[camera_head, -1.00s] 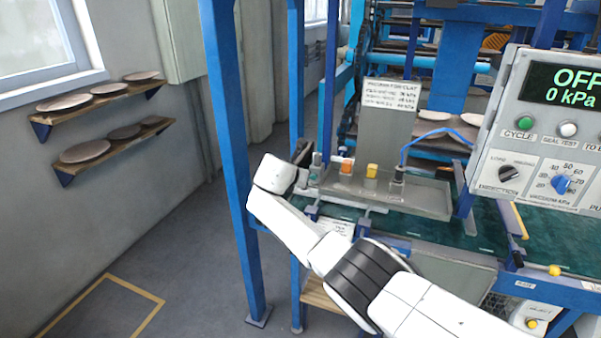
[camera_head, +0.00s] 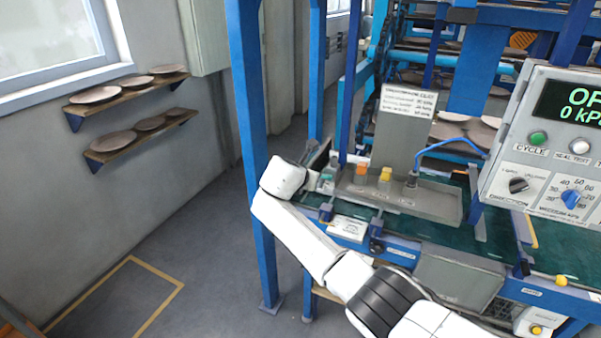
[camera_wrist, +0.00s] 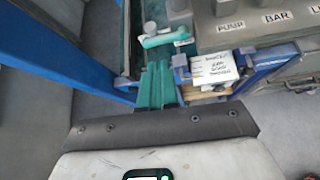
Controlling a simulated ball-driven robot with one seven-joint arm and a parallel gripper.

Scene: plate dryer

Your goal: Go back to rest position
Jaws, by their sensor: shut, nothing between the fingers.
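My arm reaches from the bottom right of the head view to the machine's left front corner. My gripper (camera_head: 318,153) is at its end, beside the blue upright post (camera_head: 251,130) and left of the grey tray (camera_head: 432,203) with its small fittings. In the wrist view the gripper (camera_wrist: 157,72) shows as two green fingers close together, shut and empty. A white label card (camera_wrist: 221,67) is just right of the fingers. The fingertips are partly hidden in the head view.
A control box (camera_head: 552,150) reads 0 kPa at the right. Two wall shelves (camera_head: 140,143) hold several plates at the left. A yellow floor outline (camera_head: 160,308) lies on open floor left of the post. The machine's green bed (camera_head: 515,258) is below the tray.

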